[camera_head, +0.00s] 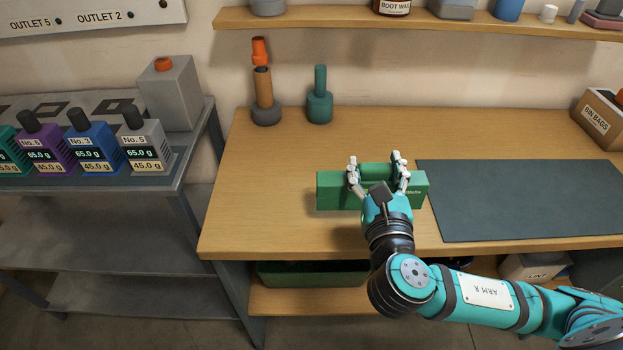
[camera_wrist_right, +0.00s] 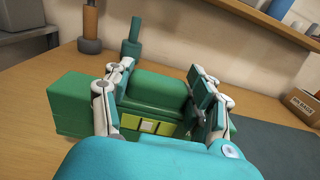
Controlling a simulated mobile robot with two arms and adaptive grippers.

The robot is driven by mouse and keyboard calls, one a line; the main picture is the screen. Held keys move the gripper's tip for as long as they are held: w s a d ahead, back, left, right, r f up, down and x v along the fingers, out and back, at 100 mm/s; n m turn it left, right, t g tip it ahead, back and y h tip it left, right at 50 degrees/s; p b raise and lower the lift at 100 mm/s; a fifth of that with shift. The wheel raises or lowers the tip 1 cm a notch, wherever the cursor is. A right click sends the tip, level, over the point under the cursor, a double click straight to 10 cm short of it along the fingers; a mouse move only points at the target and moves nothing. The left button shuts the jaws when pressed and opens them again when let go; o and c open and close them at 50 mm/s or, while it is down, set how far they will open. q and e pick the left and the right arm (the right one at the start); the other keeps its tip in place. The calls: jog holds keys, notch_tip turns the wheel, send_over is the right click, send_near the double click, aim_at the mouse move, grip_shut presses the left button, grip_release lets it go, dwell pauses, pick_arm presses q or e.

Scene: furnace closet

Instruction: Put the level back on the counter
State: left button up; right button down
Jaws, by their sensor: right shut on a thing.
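The level is a green block-like body (camera_head: 328,191) at the middle of the wooden counter (camera_head: 270,160). My right gripper (camera_head: 378,172) is shut on the level, with its fingers on either side of the raised middle part. In the right wrist view the level (camera_wrist_right: 75,105) shows yellow-green vial windows between the fingers (camera_wrist_right: 160,95). The level is at or just above the counter top; I cannot tell whether it touches. Its right end lies close to the dark mat's left edge. My left gripper is not in view.
A dark mat (camera_head: 530,200) covers the counter's right part. An orange-topped bottle-like item (camera_head: 263,90) and a teal one (camera_head: 320,100) stand at the back. A bin bags box (camera_head: 598,118) is at the far right. A grey bench (camera_head: 90,180) with several labelled blocks stands left.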

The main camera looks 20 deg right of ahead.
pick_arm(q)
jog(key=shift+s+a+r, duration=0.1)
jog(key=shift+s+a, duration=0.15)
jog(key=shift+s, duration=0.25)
pick_arm(e)
jog(key=shift+w+a+f, duration=0.8)
jog(key=shift+w+a, duration=0.3)
jog(key=shift+w, duration=1.2)
jog(key=shift+w+a+f, duration=0.75)
jog(key=shift+w+a, duration=0.4)
jog(key=shift+w, duration=1.2)
jog(key=shift+w+a+f, duration=0.8)
jog(key=shift+w+a, duration=0.3)
jog(key=shift+w, duration=1.2)
jog(key=shift+f, duration=0.15)
jog(key=c, duration=0.7)
grip_release()
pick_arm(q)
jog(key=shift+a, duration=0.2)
pick_arm(e)
jog(key=shift+o, duration=1.4)
